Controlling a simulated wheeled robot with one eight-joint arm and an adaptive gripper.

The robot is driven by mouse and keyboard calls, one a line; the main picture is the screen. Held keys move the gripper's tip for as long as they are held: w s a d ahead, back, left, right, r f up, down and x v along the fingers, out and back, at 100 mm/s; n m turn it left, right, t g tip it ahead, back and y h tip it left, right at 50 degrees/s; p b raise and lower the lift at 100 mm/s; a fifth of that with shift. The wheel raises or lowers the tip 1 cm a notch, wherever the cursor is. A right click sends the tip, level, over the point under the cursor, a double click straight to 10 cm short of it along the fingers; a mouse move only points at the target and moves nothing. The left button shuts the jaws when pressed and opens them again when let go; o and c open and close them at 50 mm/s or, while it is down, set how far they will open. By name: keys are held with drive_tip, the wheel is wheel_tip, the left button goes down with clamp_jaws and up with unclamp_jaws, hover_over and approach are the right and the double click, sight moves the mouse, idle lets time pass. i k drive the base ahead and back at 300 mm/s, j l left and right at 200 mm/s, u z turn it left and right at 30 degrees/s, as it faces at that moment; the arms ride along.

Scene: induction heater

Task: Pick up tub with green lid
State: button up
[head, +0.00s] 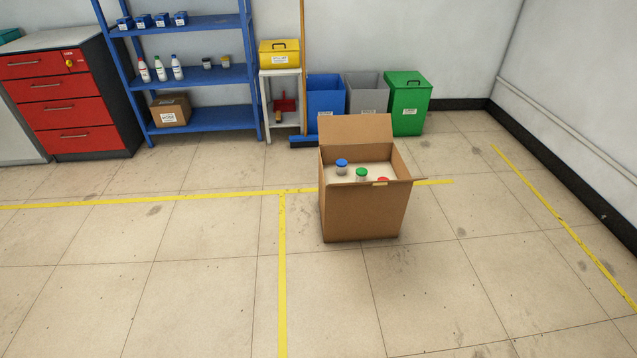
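The tub with the green lid (361,173) stands inside an open cardboard box (362,215) on the floor, right of the middle in the head view. Only its lid and a little of its pale side show above the box's front edge. A tub with a blue lid (342,166) stands to its left and a little further back. A red lid (383,181) shows to its right, mostly hidden by the box's front flap. My gripper is not in view.
The box's back flap (356,129) stands up and other flaps stick out. Behind are a blue bin (326,94), a grey bin, a green bin (408,105), a blue shelf (196,73) and a red drawer cabinet (64,89). The tiled floor in front is clear.

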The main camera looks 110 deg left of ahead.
sight(361, 173)
drive_tip(key=u, duration=3.45)
drive_tip(key=i+j+z, duration=0.1)
drive_tip(key=i, duration=0.35)
drive_tip(key=i+j, duration=0.15)
drive_tip(key=j, duration=0.2)
drive_tip(key=i+j+z, duration=0.15)
drive_tip(key=j, duration=0.25)
drive_tip(key=i+j, duration=0.15)
drive_tip(key=j, duration=0.25)
drive_tip(key=k+j+z, duration=0.1)
drive_tip(key=j, duration=0.35)
drive_tip(key=k+j+z, duration=0.15)
drive_tip(key=j, duration=0.25)
drive_tip(key=i, duration=0.05)
